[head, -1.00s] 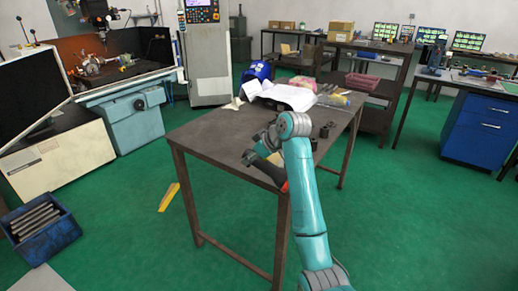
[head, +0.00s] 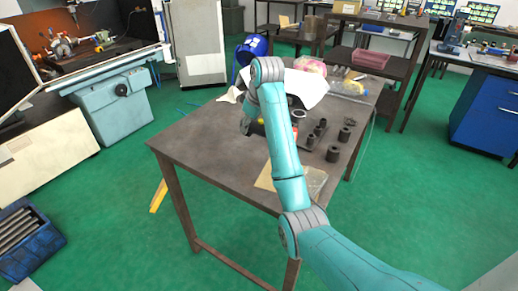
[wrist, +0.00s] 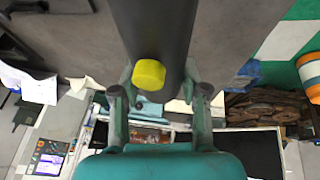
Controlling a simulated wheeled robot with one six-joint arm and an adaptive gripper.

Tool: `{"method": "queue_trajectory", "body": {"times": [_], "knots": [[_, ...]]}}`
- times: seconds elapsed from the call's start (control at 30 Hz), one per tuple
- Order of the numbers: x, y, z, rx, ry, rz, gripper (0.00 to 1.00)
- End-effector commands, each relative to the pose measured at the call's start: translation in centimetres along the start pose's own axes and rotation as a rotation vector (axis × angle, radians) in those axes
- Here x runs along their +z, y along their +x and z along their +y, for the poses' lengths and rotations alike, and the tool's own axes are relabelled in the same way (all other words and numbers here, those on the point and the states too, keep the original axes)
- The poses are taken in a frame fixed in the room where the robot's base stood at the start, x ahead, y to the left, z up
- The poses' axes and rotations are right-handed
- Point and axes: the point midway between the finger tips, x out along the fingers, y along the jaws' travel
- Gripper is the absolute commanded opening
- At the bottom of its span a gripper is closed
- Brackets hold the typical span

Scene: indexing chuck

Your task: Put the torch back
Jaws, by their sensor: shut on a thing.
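The torch (wrist: 152,30) is a thick black cylinder with a yellow button, large at the top middle of the wrist view. My gripper (wrist: 161,90) has a finger on each side of it and is shut on its body. Only part of the torch fits in that view. In the head view my gripper (head: 248,122) is over the middle of the dark table (head: 205,150), left of my forearm. The torch is mostly hidden behind my arm there, and I cannot tell how high it is above the table.
Several dark cylindrical parts, one of them a ring (head: 333,154), stand right of my arm. A flat tan sheet (head: 266,178) lies near the front edge. White papers (head: 305,88), a pink bag (head: 310,66) and a blue container (head: 252,47) are at the back. The table's left part is clear.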

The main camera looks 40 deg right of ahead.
Motion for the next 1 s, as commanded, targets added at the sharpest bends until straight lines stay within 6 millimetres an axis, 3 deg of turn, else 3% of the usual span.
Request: {"method": "queue_trajectory", "body": {"times": [0.3, 0.53, 0.73, 0.97, 1.0], "knots": [[2.0, 4.7, -0.9, -0.003, 0.0, -0.004, 0.16], [2.5, 6.1, -1.1, -0.003, 0.0, -0.003, 0.16], [3.5, 8.4, -1.5, -0.002, 0.0, -0.002, 0.16], [3.6, 8.7, -1.6, -0.002, 0.0, -0.002, 0.17], [3.6, 8.8, -1.6, -0.003, 0.0, -0.003, 0.54]]}}
